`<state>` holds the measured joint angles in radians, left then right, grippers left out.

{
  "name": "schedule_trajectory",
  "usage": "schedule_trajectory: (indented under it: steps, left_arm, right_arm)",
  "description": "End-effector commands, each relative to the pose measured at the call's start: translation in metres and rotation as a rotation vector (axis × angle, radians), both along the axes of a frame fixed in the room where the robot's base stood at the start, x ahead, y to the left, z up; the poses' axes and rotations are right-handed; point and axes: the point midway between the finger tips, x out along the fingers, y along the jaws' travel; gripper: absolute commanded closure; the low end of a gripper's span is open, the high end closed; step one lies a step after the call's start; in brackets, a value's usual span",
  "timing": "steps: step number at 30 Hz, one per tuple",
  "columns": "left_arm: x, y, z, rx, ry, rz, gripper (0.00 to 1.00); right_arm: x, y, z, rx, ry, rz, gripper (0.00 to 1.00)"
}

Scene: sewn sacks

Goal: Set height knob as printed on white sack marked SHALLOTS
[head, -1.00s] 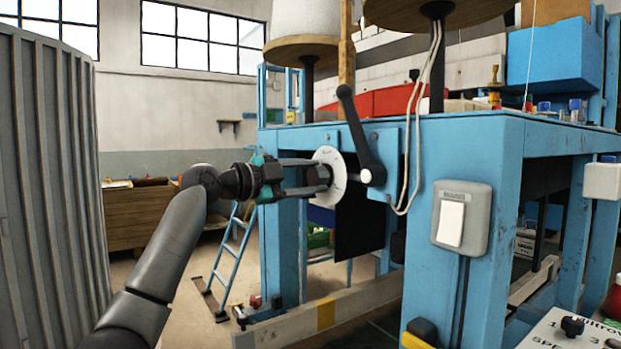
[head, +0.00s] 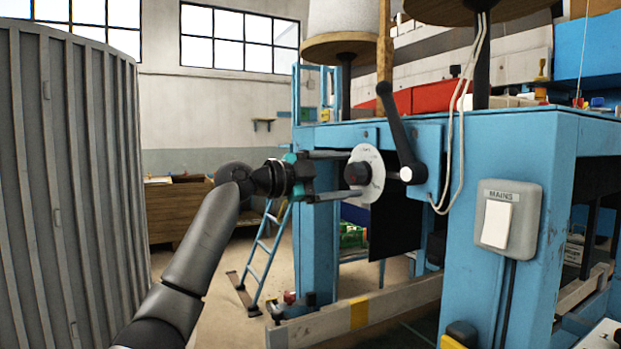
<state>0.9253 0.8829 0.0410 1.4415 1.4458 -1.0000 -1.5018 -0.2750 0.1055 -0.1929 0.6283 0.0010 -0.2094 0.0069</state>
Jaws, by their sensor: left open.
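The dial (head: 370,186) is a white disc with small printed marks on the front of the blue machine frame. The black knob (head: 356,174) sits at its middle. The marks are too small to read. My left gripper (head: 349,175) is open, with one finger above and one below the knob's level and its tips close to the dial. I cannot tell whether the fingers touch the knob. No white sack marked SHALLOTS is in view. My right gripper is not in view.
A black crank lever (head: 399,130) stands right beside the dial. A grey MAINS switch box (head: 508,220) is on the blue post at right. A grey ribbed panel (head: 70,190) fills the left. A blue ladder (head: 264,255) stands behind my left arm.

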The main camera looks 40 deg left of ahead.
Motion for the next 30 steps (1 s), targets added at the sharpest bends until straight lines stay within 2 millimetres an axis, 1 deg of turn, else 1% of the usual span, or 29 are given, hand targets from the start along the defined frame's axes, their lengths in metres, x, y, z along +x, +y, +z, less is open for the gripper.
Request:
schedule_trajectory:
  steps: [10,14,18,24,30]
  left_arm:
    - [-0.064,0.026,-0.003,0.007,0.002,0.002,0.13]
    - [-0.085,0.035,-0.003,0.005,0.002,0.001,0.13]
    - [-0.105,0.043,-0.002,0.003,0.001,0.001,0.13]
    - [-0.123,0.051,-0.001,0.003,0.0,0.0,0.13]
    - [-0.13,0.053,0.0,0.003,0.0,0.0,0.13]
  right_arm:
    - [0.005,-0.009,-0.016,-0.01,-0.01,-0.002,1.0]
    - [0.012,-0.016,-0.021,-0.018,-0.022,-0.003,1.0]
    - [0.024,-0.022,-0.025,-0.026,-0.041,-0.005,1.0]
    - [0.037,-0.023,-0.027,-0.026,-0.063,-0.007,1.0]
    - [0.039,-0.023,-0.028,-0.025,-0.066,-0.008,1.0]
